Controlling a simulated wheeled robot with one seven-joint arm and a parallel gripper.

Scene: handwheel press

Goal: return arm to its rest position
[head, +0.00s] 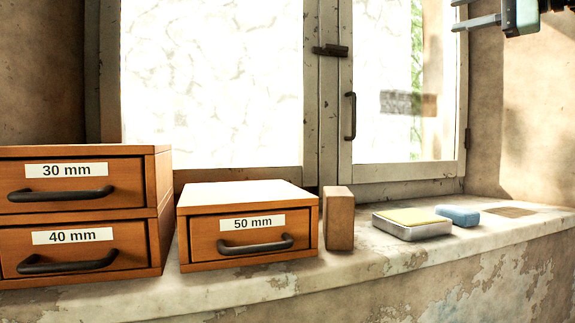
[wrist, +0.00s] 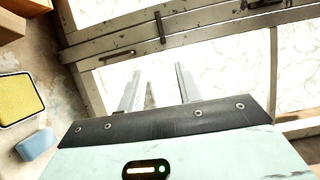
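My gripper (head: 476,14) is at the top right of the head view, raised in front of the right end of the window. Its two fingers point left and stand apart, with nothing between them. In the wrist view my gripper (wrist: 158,88) also shows two separated fingers with only the window behind them. The rest of my arm is mostly outside the head view.
Drawer boxes labelled 30 mm (head: 65,170), 40 mm (head: 68,237) and 50 mm (head: 252,223) stand on the sill (head: 350,272). A wooden block (head: 339,219), a tray with a yellow pad (head: 411,216) and a blue block (head: 458,215) stand further right.

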